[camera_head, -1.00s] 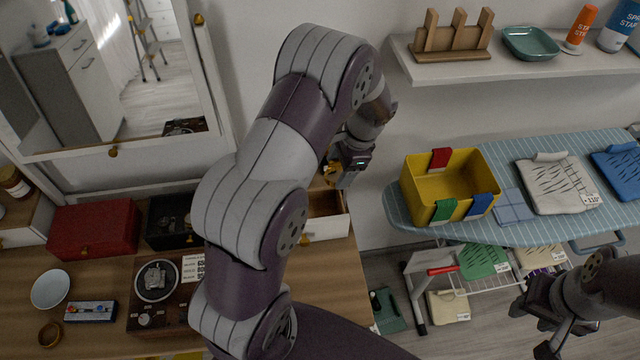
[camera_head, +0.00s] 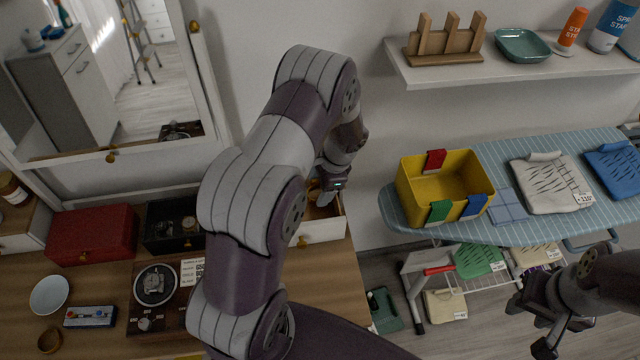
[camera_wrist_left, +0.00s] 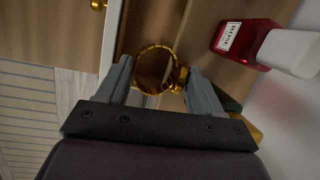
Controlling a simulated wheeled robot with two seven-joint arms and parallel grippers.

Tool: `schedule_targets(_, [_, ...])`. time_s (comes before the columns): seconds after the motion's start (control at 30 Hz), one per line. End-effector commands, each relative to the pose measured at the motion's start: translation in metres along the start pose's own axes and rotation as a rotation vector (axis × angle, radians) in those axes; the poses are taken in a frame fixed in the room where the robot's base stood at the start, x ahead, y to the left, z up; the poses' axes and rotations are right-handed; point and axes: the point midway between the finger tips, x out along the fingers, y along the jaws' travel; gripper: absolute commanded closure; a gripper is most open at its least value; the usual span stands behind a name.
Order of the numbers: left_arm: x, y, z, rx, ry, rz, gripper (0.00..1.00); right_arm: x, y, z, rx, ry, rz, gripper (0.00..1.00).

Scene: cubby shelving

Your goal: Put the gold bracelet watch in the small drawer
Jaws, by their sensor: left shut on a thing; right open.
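The gold bracelet watch (camera_wrist_left: 157,66) is between the fingers of my left gripper (camera_wrist_left: 160,80) in the left wrist view, its ring-shaped band facing the camera. In the head view my left gripper (camera_head: 325,194) is low over the open small drawer (camera_head: 325,231), which has a white front and a wooden interior. My arm hides part of the drawer, and the watch is hard to make out there. Whether the watch touches the drawer floor cannot be told. My right gripper (camera_head: 532,328) is open and empty at the lower right, in front of the ironing board.
A red bottle (camera_wrist_left: 245,42) with a pale cap is close to the right finger in the left wrist view. A red box (camera_head: 92,234) and a black box (camera_head: 165,222) stand on the dresser at left. A yellow bin (camera_head: 415,205) sits on the ironing board (camera_head: 560,232).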

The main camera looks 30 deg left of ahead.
Motion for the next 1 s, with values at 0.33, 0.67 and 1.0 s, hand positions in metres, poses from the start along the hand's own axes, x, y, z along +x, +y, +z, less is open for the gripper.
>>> schedule_targets(0.33, [0.003,0.000,-0.001,0.000,0.000,0.000,0.23,0.002,0.000,0.000,0.000,0.000,0.000,0.57])
schedule_targets(0.67, [-0.016,-0.002,0.002,-0.001,0.002,-0.003,0.23,-0.006,0.000,-0.001,0.000,0.001,0.000,0.57])
schedule_targets(1.0, [-0.103,-0.002,0.001,-0.001,0.003,-0.004,0.23,0.012,0.000,0.001,0.000,0.000,0.000,0.57])
